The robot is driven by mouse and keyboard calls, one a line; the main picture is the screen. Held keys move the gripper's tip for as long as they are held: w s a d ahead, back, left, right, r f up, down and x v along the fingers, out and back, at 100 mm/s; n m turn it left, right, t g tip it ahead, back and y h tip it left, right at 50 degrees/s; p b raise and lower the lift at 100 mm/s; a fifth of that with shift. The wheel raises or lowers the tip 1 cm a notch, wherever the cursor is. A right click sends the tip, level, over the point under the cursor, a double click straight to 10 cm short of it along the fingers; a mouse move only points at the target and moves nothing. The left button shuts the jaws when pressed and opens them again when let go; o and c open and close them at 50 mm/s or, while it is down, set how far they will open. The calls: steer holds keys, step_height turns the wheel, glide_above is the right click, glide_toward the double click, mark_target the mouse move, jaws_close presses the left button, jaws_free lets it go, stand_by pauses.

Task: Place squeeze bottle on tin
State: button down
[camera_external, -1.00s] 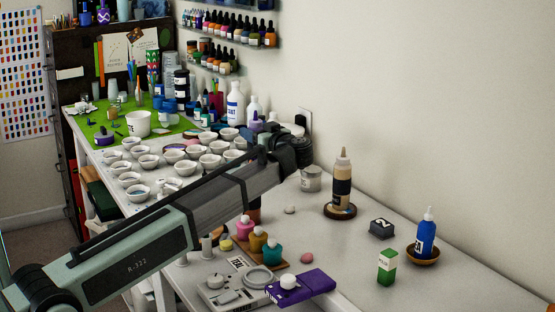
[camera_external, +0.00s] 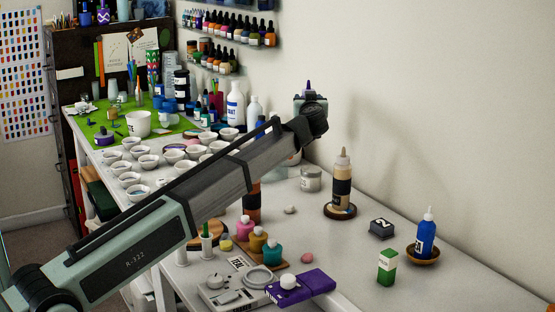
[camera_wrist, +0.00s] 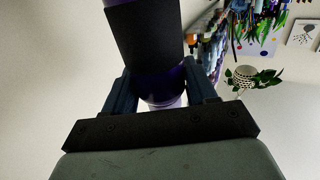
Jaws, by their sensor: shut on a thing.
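A purple squeeze bottle with a black band (camera_wrist: 146,35) is between the two fingers of my gripper (camera_wrist: 160,88) in the wrist view, and the fingers are shut on it. In the external view only its purple tip (camera_external: 309,86) shows above my gripper (camera_external: 311,104); the rest of it is hidden by the wrist. A silver-grey tin (camera_external: 311,181) stands on the white table near the wall. My gripper is well above the tin in the picture, with a gap between them. The bottle's lower end and its height over the table cannot be told.
A tan squeeze bottle (camera_external: 342,187) stands on a round wooden coaster right of the tin. A black box (camera_external: 383,229), a blue bottle on a brown dish (camera_external: 425,239) and a green-white box (camera_external: 387,267) are farther right. Many white bowls (camera_external: 187,165) crowd the left. Wall shelves hold small bottles.

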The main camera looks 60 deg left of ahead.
steer(key=shift+w+d+r+m+t, duration=0.1)
steer(key=shift+w+d+m+t, duration=0.1)
steer(key=shift+w+m+t, duration=0.15)
steer(key=shift+w+d+h, duration=0.1)
steer(key=shift+w+h, duration=0.05)
steer(key=shift+h, duration=0.15)
steer(key=shift+f, duration=5)
steer(key=shift+c, duration=1.7)
jaws_free()
steer(key=shift+d, duration=0.2)
steer(key=v, duration=1.1)
steer(key=shift+s+d, duration=0.25)
steer(key=shift+s, duration=0.05)
